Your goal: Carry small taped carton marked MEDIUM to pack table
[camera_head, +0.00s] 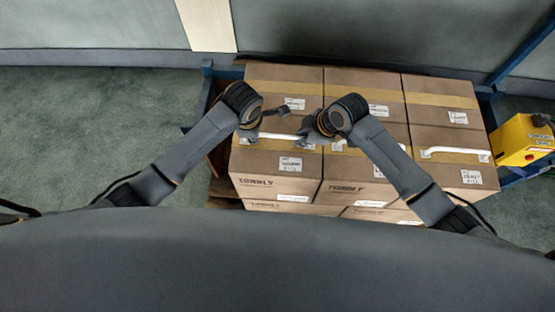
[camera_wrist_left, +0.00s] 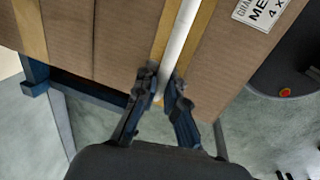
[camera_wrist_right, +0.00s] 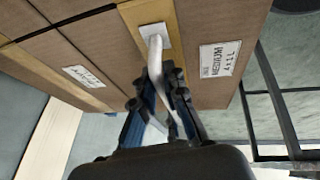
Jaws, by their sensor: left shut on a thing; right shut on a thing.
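The brown taped carton (camera_head: 262,165) sits at the near left of the top layer, with a white handle (camera_head: 272,136) across its top and a white label on it. The label (camera_wrist_right: 219,60) reads MEDIUM in the right wrist view. My left gripper (camera_wrist_left: 164,86) is shut on the white handle, seen as a white bar in the left wrist view. My right gripper (camera_wrist_right: 162,82) is shut on the same handle near its other end. In the head view my wrists partly hide the fingertips.
Similar cartons (camera_head: 448,140) stand tightly beside and behind it, and others lie below. A blue frame (camera_head: 207,72) surrounds the stack. A yellow box with a red button (camera_head: 520,142) stands at the right. Open floor (camera_head: 80,130) lies left.

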